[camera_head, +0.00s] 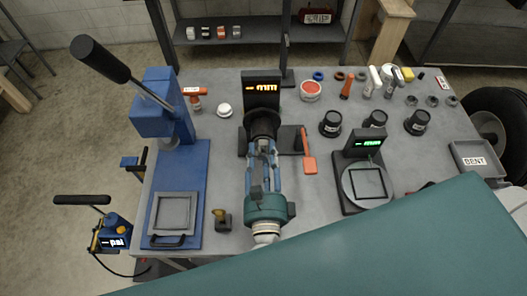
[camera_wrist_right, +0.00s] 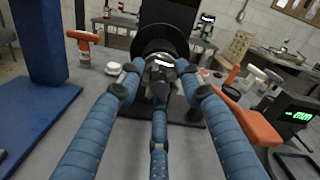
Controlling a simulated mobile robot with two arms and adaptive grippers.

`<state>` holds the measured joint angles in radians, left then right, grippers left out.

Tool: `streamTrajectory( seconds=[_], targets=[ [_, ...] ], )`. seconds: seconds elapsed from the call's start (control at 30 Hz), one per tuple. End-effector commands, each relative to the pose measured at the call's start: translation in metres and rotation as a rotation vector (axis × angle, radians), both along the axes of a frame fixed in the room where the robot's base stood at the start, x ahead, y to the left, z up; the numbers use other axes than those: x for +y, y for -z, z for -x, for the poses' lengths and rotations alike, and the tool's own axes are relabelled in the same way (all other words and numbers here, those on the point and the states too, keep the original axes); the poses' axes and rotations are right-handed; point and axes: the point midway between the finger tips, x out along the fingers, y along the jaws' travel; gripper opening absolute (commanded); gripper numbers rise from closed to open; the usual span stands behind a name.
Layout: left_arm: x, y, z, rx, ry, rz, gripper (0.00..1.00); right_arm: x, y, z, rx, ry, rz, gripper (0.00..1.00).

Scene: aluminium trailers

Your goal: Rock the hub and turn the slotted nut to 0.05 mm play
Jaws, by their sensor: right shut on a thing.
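The hub (camera_head: 263,122) is a dark round drum on a stand at the back middle of the bench. In the right wrist view the black hub (camera_wrist_right: 160,38) faces me, with a metallic centre part. My right gripper (camera_head: 262,152) reaches it from the front. Its blue padded fingers (camera_wrist_right: 158,80) are closed around the metallic centre. The slotted nut cannot be told apart between the fingertips. A black display (camera_head: 262,87) above the hub shows an orange dash and "mm". My left gripper is not in view.
A blue press (camera_head: 178,185) stands left of my right arm. A gauge with a green display (camera_head: 364,143), black pots (camera_head: 331,124) and a grey BENT tray (camera_head: 474,158) are farther right.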

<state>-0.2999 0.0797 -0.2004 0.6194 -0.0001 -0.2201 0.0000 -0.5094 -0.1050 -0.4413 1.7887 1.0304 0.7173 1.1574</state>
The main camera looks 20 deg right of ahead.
Motion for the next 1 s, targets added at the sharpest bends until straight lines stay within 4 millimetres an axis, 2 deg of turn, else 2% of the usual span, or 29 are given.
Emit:
streamTrajectory(
  seconds=[0.03,0.67,0.7,0.77,1.0],
  targets=[
    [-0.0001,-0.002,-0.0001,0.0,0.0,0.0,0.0,0.0009,-0.0073,-0.0024,-0.009,-0.001,0.016,0.1],
    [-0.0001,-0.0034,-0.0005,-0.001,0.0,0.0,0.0,0.0017,-0.0075,-0.0029,0.002,-0.002,0.058,0.1],
    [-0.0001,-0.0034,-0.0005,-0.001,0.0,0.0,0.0,0.0017,-0.0076,-0.0029,0.001,-0.001,0.058,0.42],
    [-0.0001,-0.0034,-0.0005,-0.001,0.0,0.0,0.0,0.0015,-0.0074,-0.0029,0.002,-0.002,0.059,0.54],
    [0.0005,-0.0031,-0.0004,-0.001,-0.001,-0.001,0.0,0.0009,-0.0035,-0.0014,0.009,-0.001,0.058,0.55]
  ],
)
